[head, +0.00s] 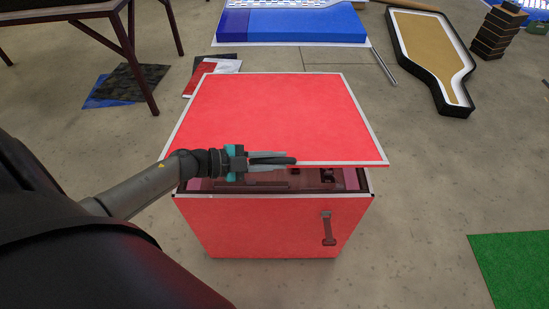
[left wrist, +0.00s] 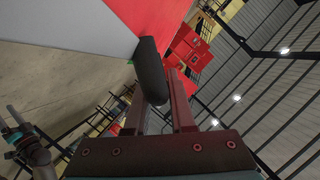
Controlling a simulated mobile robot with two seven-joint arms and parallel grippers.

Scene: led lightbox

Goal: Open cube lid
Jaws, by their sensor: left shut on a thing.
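A red cube (head: 270,225) stands on the concrete floor in front of me, with a dark handle (head: 328,228) on its front face. Its red lid (head: 270,110), edged in pale trim, is raised at the near side, and a dark gap shows the inside below it. In the left wrist view the gripper's fingers (left wrist: 165,95) are close to a red and grey panel (left wrist: 85,30), apparently the lid. My right gripper is not in view.
A blue box (head: 290,25) lies on the floor behind the cube. A dark-rimmed tan board (head: 430,50) and a stack of dark blocks (head: 498,32) are at the back right. Green turf (head: 515,265) lies at right. A metal-legged table (head: 130,50) stands at back left.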

